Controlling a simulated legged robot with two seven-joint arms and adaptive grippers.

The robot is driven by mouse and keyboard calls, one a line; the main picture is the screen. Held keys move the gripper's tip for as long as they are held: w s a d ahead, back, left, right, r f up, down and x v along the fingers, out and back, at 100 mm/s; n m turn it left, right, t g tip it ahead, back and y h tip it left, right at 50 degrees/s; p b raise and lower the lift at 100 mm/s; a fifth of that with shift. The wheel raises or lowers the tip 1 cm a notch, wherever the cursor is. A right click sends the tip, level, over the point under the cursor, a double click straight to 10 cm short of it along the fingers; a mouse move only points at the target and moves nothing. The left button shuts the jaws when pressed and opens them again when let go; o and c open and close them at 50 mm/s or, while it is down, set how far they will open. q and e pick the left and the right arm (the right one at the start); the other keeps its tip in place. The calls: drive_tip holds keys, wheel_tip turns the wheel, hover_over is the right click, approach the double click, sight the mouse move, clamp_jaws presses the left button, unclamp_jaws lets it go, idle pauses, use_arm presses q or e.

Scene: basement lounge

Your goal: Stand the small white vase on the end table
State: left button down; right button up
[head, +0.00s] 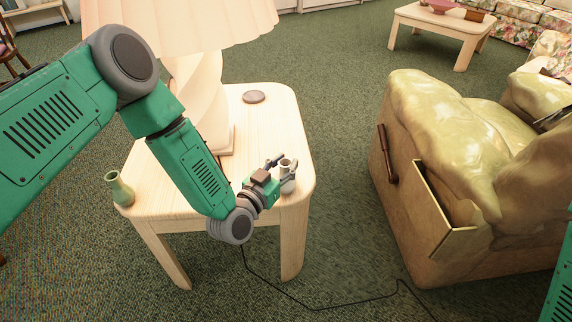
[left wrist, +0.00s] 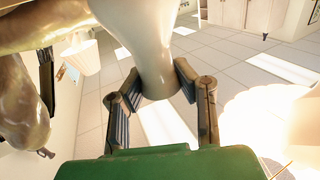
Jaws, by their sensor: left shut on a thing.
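The small white vase (head: 290,184) is at the front right corner of the pale wooden end table (head: 275,120) in the head view. My left gripper (head: 282,165) is shut on its narrow upper part. The vase looks roughly upright; I cannot tell whether its base touches the tabletop. In the left wrist view the pale vase (left wrist: 150,35) sits between the two dark fingers (left wrist: 155,95), its wide body towards the top of the picture. Its base is out of that frame. My right gripper is not in view.
A large lamp (head: 198,90) stands on the table behind my left arm. A green vase (head: 120,189) is at the left corner, a round coaster (head: 254,97) at the back. An armchair (head: 425,200) stands to the right. A cord (head: 310,307) lies on the carpet.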

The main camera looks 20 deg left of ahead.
use_arm(q)
drive_tip(key=c, duration=1.3)
unclamp_jaws()
drive_tip(key=shift+d+r, duration=0.1)
drive_tip(key=shift+d, duration=0.35)
drive_tip(key=p+v, duration=0.4)
drive_tip(key=v, duration=0.7)
drive_tip(key=s+f+g, duration=0.9)
drive_tip(key=s+f, duration=0.1)
drive_tip(key=s, duration=0.1)
drive_tip(key=s+a+n+g+y, duration=0.2)
drive_tip(key=s+a+g+y, duration=0.2)
drive_tip(key=s, duration=1.1)
drive_tip(key=a+g, duration=0.3)
drive_tip(key=a, duration=0.2)
drive_tip(key=shift+f+g+y, duration=0.3)
drive_tip(key=shift+g, duration=0.1)
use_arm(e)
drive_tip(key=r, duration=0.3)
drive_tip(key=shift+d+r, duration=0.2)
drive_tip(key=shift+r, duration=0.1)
use_arm(q)
drive_tip(key=shift+s, duration=0.1)
